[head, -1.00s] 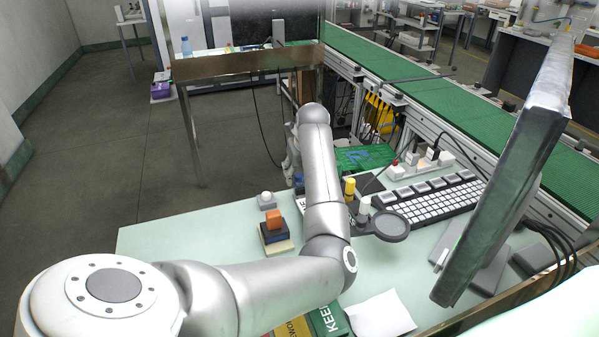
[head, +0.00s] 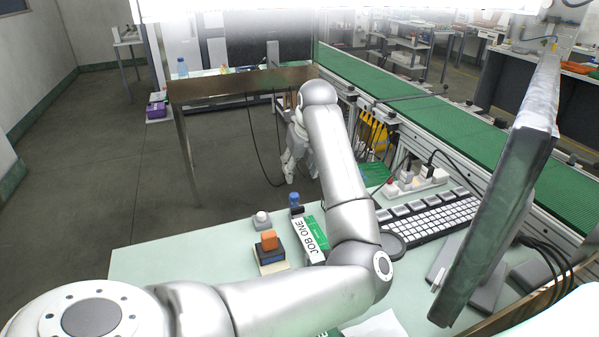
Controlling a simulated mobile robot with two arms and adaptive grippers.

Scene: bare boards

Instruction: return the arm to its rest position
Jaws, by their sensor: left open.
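My left arm (head: 340,170) reaches from the lower left across the pale green table to its far side. My left gripper (head: 301,180) hangs below the wrist beyond the table's far edge, fingers pointing down. It is open, with nothing seen between its fingers. The wrist and forearm hide part of it. My right gripper is not in view.
A keyboard (head: 432,220) and monitor (head: 500,190) stand right. The floor at left is clear.

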